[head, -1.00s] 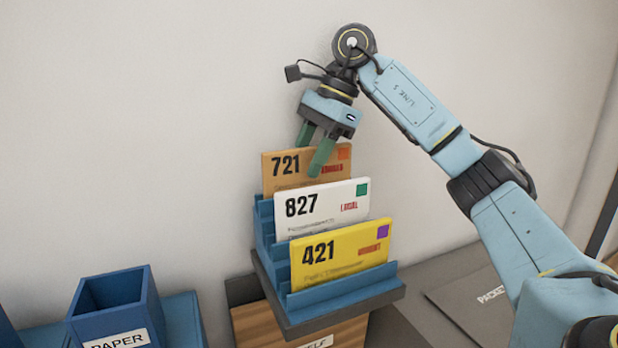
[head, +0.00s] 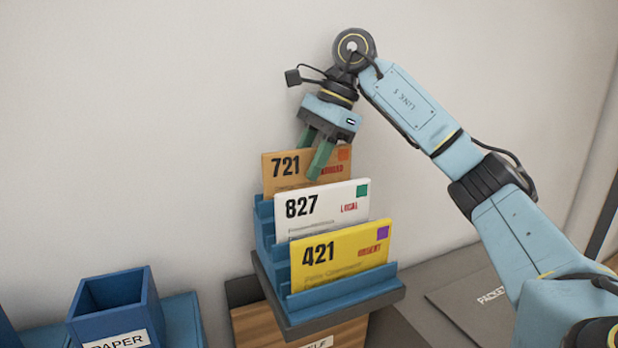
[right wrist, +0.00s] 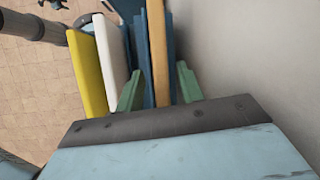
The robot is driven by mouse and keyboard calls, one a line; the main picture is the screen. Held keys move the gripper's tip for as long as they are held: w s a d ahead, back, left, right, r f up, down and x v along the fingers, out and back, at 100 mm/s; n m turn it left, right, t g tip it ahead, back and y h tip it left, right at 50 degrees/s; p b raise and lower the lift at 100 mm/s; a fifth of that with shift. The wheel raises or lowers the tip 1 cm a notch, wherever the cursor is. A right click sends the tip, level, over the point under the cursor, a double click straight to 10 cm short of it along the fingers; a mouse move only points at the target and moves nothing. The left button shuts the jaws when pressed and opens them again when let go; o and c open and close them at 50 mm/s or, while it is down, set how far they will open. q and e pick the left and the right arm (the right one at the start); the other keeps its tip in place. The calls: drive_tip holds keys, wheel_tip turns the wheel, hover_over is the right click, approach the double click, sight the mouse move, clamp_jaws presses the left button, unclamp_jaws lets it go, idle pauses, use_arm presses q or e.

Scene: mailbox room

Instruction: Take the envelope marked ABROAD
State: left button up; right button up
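The brown envelope (head: 285,178) numbered 721 stands upright in the rearmost place of a blue stepped rack (head: 262,222). Its red word appears to read ABROAD, partly hidden by a finger. My right gripper (head: 310,163) is above it with green fingers pointing down, one on each side of its top edge. In the right wrist view the brown envelope (right wrist: 157,45) runs between the two spread fingers, with gaps on both sides. My left gripper is not in view.
A white envelope (head: 325,207) marked 827 LOCAL and a yellow envelope (head: 340,260) marked 421 URGENT stand in front in the rack. The wall (head: 180,120) is close behind. A blue PAPER bin (head: 112,305) is at lower left.

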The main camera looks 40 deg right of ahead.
drive_tip(key=c, duration=0.7)
clamp_jaws()
drive_tip(key=shift+r, duration=0.2)
